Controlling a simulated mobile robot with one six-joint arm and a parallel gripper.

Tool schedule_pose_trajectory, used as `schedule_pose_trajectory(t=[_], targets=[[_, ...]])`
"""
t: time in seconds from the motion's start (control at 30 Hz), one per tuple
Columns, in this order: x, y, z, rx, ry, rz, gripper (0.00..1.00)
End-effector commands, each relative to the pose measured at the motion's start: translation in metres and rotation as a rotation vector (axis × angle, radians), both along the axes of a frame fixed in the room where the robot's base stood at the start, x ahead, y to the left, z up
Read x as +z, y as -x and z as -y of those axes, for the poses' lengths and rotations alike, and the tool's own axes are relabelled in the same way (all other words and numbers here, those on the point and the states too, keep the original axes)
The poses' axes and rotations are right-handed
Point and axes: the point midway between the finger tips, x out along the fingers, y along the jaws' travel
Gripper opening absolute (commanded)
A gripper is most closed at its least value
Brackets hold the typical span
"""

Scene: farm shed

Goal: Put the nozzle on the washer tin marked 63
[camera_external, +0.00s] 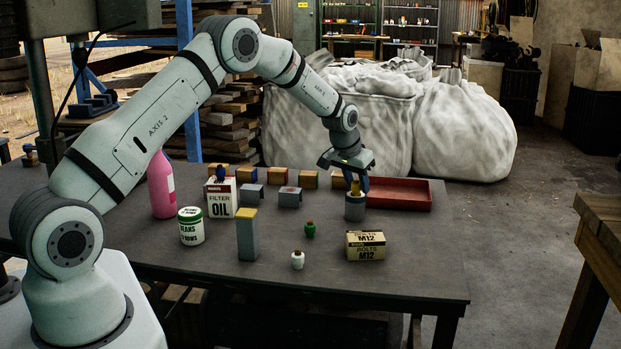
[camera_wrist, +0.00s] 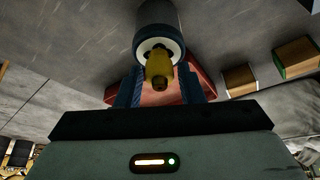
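A yellow nozzle (camera_external: 355,188) stands upright at the top of a grey cylindrical tin (camera_external: 355,208) with a pale rim, on the table. In the wrist view the nozzle (camera_wrist: 158,66) lies in front of the tin's round end (camera_wrist: 158,30); I cannot tell whether they touch. No number is readable on the tin. My gripper (camera_external: 356,182) points down over the tin, its blue fingers on either side of the nozzle. In the wrist view my gripper (camera_wrist: 160,88) shows gaps between both fingers and the nozzle, so it looks open.
A red tray (camera_external: 400,194) lies right behind the tin. A filter oil box (camera_external: 221,198), yellow-topped post (camera_external: 247,238) and pink bottle (camera_external: 161,185) stand left. The table's front right is clear.

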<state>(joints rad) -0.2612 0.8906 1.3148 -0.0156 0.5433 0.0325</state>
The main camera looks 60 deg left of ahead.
Motion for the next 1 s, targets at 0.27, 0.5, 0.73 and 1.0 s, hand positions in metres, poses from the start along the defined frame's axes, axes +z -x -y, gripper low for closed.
schedule_pose_trajectory(t=[0.27, 0.5, 0.73, 1.0], targets=[[0.000, 0.000, 0.000, 0.000, 0.000, 0.000, 0.47], [0.009, 0.001, 0.000, 0.000, 0.000, 0.002, 0.47], [0.049, 0.017, 0.004, 0.000, -0.001, 0.004, 0.47], [0.097, 0.037, 0.009, 0.000, 0.000, 0.002, 0.47]])
